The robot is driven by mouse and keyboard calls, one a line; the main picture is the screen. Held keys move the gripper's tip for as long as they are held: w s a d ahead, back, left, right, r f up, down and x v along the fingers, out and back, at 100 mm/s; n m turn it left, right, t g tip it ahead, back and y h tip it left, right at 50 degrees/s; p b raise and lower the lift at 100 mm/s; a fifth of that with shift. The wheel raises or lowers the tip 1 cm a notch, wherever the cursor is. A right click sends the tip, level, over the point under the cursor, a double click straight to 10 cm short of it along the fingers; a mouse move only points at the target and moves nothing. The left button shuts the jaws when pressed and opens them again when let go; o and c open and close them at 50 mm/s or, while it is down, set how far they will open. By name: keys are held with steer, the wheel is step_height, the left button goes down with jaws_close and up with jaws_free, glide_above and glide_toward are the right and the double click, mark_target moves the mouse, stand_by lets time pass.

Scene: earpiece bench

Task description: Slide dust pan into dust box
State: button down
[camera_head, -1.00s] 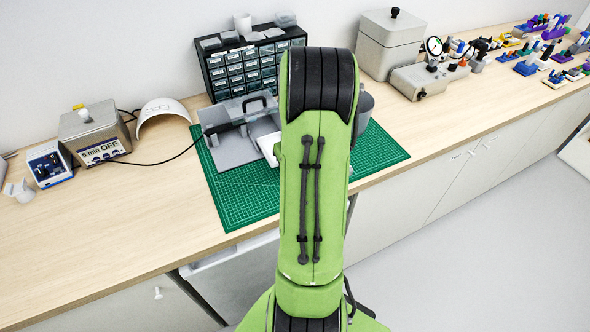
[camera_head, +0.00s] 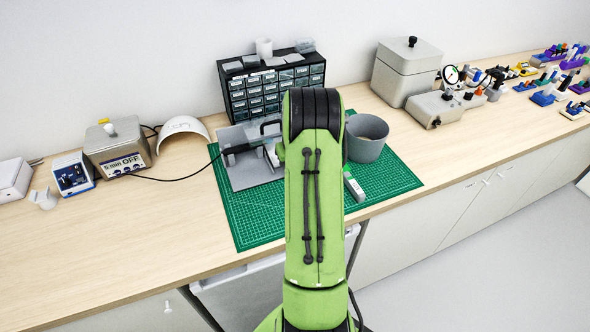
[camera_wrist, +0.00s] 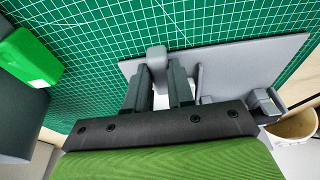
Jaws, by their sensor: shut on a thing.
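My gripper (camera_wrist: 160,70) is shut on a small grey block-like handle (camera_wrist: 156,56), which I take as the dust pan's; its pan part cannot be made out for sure. A grey flat plate (camera_wrist: 265,60) with raised parts lies on the green mat beside the fingers. In the head view, the grey box unit (camera_head: 240,172), which I take as the dust box, has a flat base, a dark handle and a clear cover. It stands on the mat left of my arm. My arm hides my gripper and part of the unit there.
The green mat (camera_head: 258,222) lies under the work. A black drawer cabinet (camera_head: 275,90) is behind. A cable crosses the bench at left.

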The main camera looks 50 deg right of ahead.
steer(key=shift+w+d, duration=0.25)
steer(key=shift+w, duration=0.25)
steer(key=c, duration=0.9)
jaws_free()
steer(key=p+v, duration=0.1)
steer(key=v, duration=1.4)
steer(key=shift+r, duration=0.35)
steer(key=shift+s+a, duration=0.1)
